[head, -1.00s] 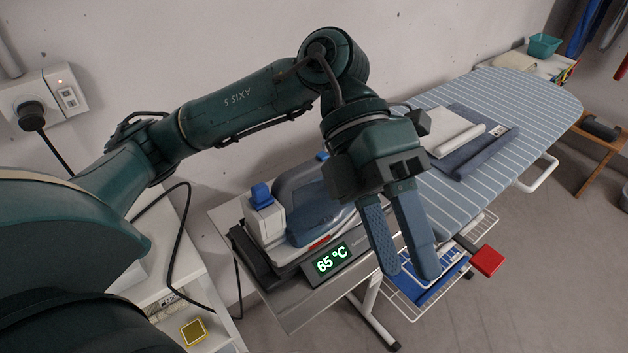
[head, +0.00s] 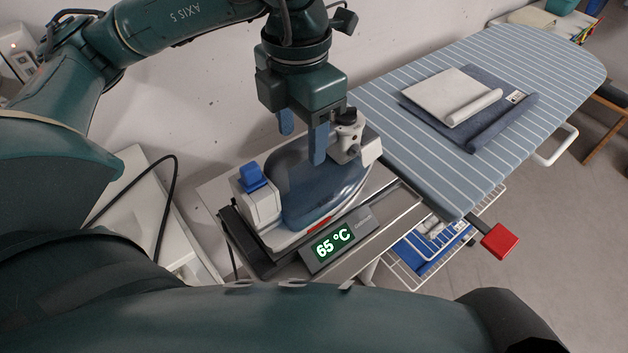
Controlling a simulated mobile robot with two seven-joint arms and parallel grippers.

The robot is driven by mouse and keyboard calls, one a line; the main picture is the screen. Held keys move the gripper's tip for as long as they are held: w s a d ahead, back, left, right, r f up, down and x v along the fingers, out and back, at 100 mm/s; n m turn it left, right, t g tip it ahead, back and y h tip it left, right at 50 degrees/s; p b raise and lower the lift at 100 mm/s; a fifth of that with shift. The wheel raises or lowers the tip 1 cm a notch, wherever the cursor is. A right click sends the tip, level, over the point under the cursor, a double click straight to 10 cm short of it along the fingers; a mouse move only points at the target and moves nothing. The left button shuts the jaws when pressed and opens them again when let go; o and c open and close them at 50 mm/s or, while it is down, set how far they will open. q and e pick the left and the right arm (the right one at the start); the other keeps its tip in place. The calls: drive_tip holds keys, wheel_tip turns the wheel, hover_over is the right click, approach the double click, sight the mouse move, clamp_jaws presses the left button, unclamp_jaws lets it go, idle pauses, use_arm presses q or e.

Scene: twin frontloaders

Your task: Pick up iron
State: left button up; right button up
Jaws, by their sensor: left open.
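The iron (head: 318,189), blue-grey with a white tank, a blue cap and a white-grey front part, rests on its stand beside the ironing board. My left gripper (head: 302,146) points down over the iron, its two blue fingers apart. The finger nearer the camera overlaps the iron's upper body in the picture; the other finger is on the far side. I cannot tell whether either finger touches the iron. The iron's handle is partly hidden by the gripper. My right gripper does not show.
The stand's display (head: 333,243) reads 65 °C. The striped ironing board (head: 560,70) holds folded cloths (head: 450,97). A red knob (head: 500,241) sticks out at the board's near end. A wire shelf (head: 430,250) hangs below. A white cabinet stands at left.

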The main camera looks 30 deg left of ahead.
sight(297, 160)
use_arm(q)
drive_tip(key=f, duration=0.4)
drive_tip(key=shift+s+a+f+p, duration=0.1)
drive_tip(key=shift+s+a+p, duration=0.1)
drive_tip(key=shift+s+p, duration=0.15)
drive_tip(key=shift+w+f, duration=0.1)
drive_tip(key=shift+f, duration=0.55)
drive_tip(key=shift+c, duration=0.4)
drive_tip(key=shift+r, duration=0.15)
clamp_jaws()
